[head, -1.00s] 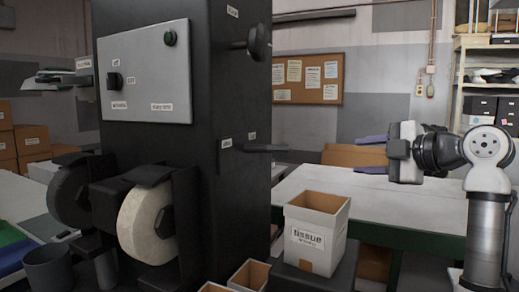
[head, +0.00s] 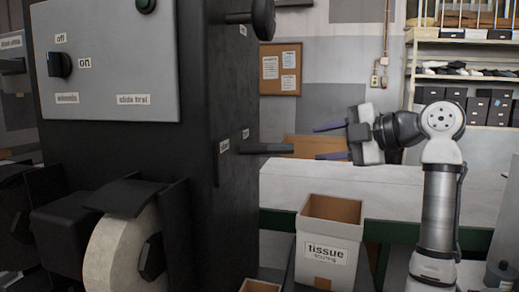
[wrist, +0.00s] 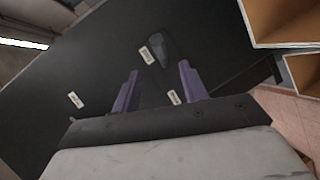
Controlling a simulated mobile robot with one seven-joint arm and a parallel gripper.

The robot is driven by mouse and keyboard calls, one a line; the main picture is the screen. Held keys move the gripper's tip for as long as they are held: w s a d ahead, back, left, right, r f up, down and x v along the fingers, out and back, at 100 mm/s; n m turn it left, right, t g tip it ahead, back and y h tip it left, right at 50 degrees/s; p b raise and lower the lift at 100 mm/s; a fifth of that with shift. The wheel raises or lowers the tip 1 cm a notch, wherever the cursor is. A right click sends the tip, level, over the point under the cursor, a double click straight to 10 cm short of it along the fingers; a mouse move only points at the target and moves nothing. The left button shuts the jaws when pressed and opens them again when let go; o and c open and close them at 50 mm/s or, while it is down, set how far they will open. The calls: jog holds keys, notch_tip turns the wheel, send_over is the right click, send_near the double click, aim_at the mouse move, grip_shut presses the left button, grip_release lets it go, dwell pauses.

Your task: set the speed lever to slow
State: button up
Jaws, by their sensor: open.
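The speed lever (head: 265,148) is a dark bar sticking out to the right from the black machine's side, roughly level. Two small white labels sit by its root; the left one (head: 223,146) and the upper one (head: 245,133) are too small to read. My gripper (head: 318,142) is open and empty, right of the lever's tip and apart from it, purple fingers pointing at the machine. In the wrist view my gripper's fingers (wrist: 159,68) face the dark panel. A dark stub (wrist: 160,48) beside a label there seems to be the lever, ahead of the fingertips.
A round dark knob (head: 263,17) sticks out above the lever. The front panel (head: 105,65) has an off/on switch (head: 59,65). A white tissue box (head: 327,250) stands below the gripper. The white table (head: 390,185) lies behind. Space between lever and fingers is clear.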

aim_at(273, 150)
jog(key=p+x, duration=0.3)
jog(key=x, duration=1)
jog(key=shift+w+a, duration=0.2)
jog(key=shift+a, duration=0.15)
grip_shut()
